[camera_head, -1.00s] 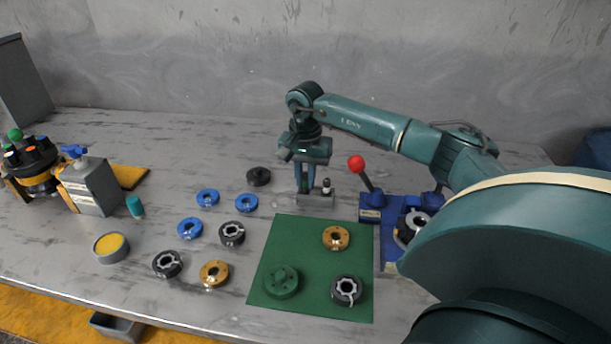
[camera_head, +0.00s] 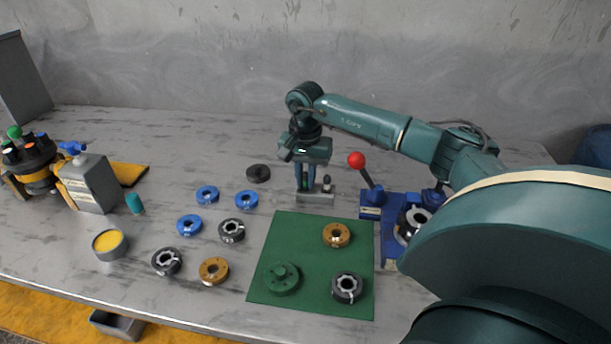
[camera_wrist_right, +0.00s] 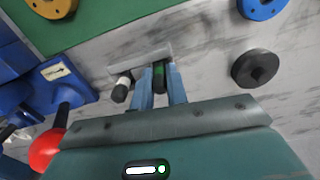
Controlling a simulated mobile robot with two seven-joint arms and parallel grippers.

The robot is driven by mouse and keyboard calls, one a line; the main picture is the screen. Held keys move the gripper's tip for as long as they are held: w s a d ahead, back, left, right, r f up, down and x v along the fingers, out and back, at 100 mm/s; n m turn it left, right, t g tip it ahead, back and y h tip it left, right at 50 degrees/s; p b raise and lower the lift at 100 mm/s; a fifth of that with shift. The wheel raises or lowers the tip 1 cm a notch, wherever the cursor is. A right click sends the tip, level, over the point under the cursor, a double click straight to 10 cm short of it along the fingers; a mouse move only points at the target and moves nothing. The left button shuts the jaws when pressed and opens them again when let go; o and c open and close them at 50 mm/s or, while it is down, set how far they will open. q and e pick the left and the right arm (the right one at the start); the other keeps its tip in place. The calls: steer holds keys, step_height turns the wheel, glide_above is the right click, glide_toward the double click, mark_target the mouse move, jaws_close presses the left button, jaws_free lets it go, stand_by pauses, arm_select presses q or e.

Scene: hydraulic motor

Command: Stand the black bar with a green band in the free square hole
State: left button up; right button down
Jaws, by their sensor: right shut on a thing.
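My right gripper (camera_head: 305,183) points down over a small grey block (camera_head: 318,200) at the back middle of the table. It is shut on the black bar with a green band (camera_wrist_right: 159,77), which shows between the fingers in the right wrist view. The bar is upright, its lower end at the grey block (camera_wrist_right: 150,58); I cannot tell whether it is inside the hole, as the fingers hide it. A second black bar with a pale band (camera_head: 326,184) stands in the same block, beside the fingers. My left gripper is not in view.
A blue fixture with a red-knobbed lever (camera_head: 357,160) stands just right of the block. A green mat (camera_head: 312,262) with several round parts lies in front. Blue, black and brass rings lie to the left, with a black disc (camera_head: 258,173) nearby.

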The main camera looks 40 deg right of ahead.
steer(key=c, duration=0.9)
jaws_free()
steer(key=shift+r, duration=0.1)
steer(key=shift+r+p, duration=2.6)
steer(key=shift+r, duration=0.9)
steer(key=shift+f, duration=0.1)
